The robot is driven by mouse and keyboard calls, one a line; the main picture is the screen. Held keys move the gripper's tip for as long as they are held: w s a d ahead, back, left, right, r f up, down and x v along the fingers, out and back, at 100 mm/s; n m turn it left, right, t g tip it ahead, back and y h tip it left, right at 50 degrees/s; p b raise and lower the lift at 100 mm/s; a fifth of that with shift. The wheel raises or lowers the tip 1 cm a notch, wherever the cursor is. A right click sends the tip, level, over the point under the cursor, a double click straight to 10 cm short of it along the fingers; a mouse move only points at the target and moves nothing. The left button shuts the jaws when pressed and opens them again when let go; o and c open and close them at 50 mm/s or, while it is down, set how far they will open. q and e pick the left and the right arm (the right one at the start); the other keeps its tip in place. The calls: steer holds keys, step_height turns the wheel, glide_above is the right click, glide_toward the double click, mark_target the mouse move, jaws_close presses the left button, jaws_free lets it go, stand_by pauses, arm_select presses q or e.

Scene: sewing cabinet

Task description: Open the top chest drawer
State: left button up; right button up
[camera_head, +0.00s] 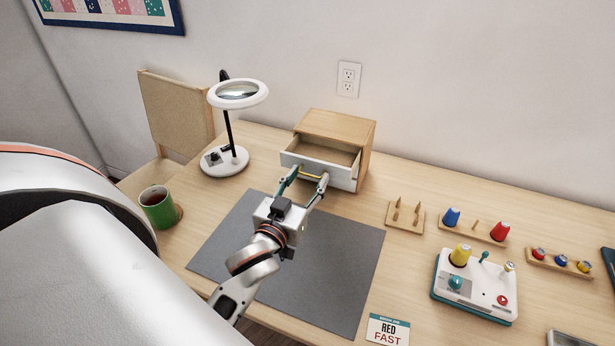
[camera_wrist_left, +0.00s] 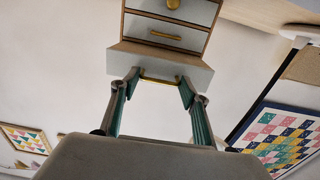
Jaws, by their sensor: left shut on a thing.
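The small wooden chest (camera_head: 345,126) stands at the back of the table. Its top drawer (camera_head: 316,169) is pulled partly out and its empty inside shows. A brass bar handle (camera_head: 312,174) is on the drawer's pale front. My left gripper (camera_head: 306,184) is shut on this handle, one finger at each end. The left wrist view, which is upside down, shows the handle (camera_wrist_left: 160,79) between the fingertips, with lower drawers beyond that are shut. My right gripper is not in view.
A magnifier lamp (camera_head: 238,95) and green mug (camera_head: 159,207) stand left. A grey mat (camera_head: 340,260) lies under my left arm. Right are a peg stand (camera_head: 405,225), a spool rack (camera_head: 470,232), a small machine (camera_head: 474,285) and a card (camera_head: 388,331).

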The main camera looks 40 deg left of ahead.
arm_select(q)
steer(key=o, duration=1.4)
steer(key=shift+c, duration=0.2)
steer(key=v, duration=0.7)
steer(key=shift+s, duration=0.2)
steer(key=shift+d, duration=0.1)
